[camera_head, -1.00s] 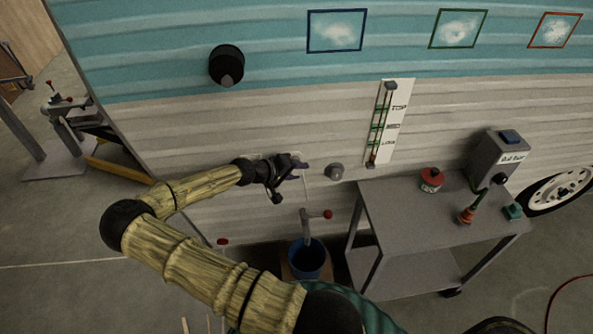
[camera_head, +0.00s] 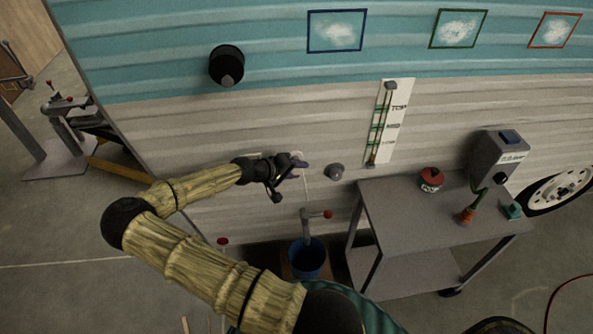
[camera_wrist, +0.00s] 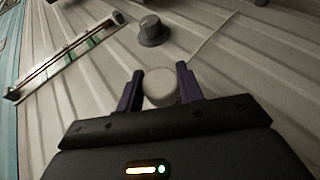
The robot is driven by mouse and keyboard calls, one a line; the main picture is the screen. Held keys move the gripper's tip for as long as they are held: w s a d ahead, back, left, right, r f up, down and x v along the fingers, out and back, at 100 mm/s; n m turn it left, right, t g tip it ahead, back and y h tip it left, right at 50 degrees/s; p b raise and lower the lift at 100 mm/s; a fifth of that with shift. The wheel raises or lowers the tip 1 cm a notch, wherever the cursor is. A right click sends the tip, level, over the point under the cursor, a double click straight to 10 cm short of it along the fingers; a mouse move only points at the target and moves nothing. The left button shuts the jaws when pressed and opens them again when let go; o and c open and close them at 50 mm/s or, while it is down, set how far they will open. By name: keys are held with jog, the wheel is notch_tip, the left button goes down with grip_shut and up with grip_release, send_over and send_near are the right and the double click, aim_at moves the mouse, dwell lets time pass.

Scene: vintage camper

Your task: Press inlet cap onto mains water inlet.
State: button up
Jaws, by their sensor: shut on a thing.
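My gripper (camera_head: 294,166) is at the camper's lower pale wall, its dark purple fingers close to the siding. In the wrist view my gripper (camera_wrist: 160,84) has a finger on each side of a pale round cap-like piece (camera_wrist: 160,87), which I take for the inlet cap. It is held between the fingers, near the wall. A sliver of pale round shape (camera_head: 297,156) shows by the fingertips in the head view. The mains water inlet cannot be made out apart from this piece. Whether the cap touches or sits on it is hidden.
A grey round knob (camera_head: 336,172) sticks out of the wall just right of my gripper; it also shows in the wrist view (camera_wrist: 152,31). A level gauge (camera_head: 388,125) is farther right. A blue bucket (camera_head: 307,258) stands below, and a grey cart (camera_head: 430,215) at right.

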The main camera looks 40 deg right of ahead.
jog(key=shift+w+d, duration=0.25)
jog(key=shift+w, duration=0.15)
jog(key=o, duration=1)
jog(key=shift+o, duration=0.2)
jog(key=shift+a, duration=0.1)
jog(key=v, duration=1.7)
jog(key=shift+r, duration=0.1)
